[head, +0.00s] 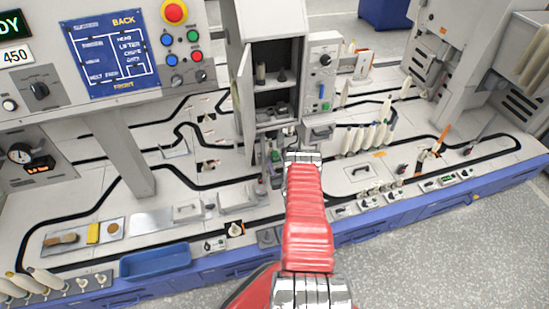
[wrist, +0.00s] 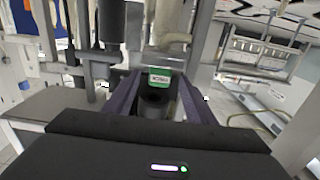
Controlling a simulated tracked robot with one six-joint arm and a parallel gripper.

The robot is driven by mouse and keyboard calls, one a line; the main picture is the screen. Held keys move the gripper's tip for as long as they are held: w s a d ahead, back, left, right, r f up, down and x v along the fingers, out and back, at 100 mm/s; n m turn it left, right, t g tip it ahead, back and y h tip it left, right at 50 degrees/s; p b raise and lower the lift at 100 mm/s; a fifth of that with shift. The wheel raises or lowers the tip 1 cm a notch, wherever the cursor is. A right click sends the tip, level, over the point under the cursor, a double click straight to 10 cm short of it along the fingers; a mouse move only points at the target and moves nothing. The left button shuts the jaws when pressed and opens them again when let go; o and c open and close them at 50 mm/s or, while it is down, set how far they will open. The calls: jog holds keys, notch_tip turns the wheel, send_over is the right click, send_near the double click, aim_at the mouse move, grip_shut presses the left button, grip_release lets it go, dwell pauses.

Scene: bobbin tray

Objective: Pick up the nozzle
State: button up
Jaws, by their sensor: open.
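My gripper (wrist: 158,88) is open in the wrist view, with one dark finger on each side of the picture's middle. Between the fingers is a dark rounded piece (wrist: 154,104) below a green label (wrist: 160,78); I cannot tell whether it is the nozzle or whether the fingers touch it. In the head view my red arm reaches to the foot of an open grey cabinet, and the arm hides most of the gripper. Small dark upright parts (head: 260,73) stand on a shelf in the cabinet; which part is the nozzle is not clear.
The open cabinet door (head: 245,105) stands close left of the arm's end. A control box (head: 324,68) is on the right. Several pale bobbins (head: 368,138) stand right of the arm. A blue tray (head: 155,262) lies at front left. Grey uprights crowd the wrist view.

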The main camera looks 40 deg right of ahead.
jog(key=shift+c, duration=0.5)
jog(key=c, duration=1.1)
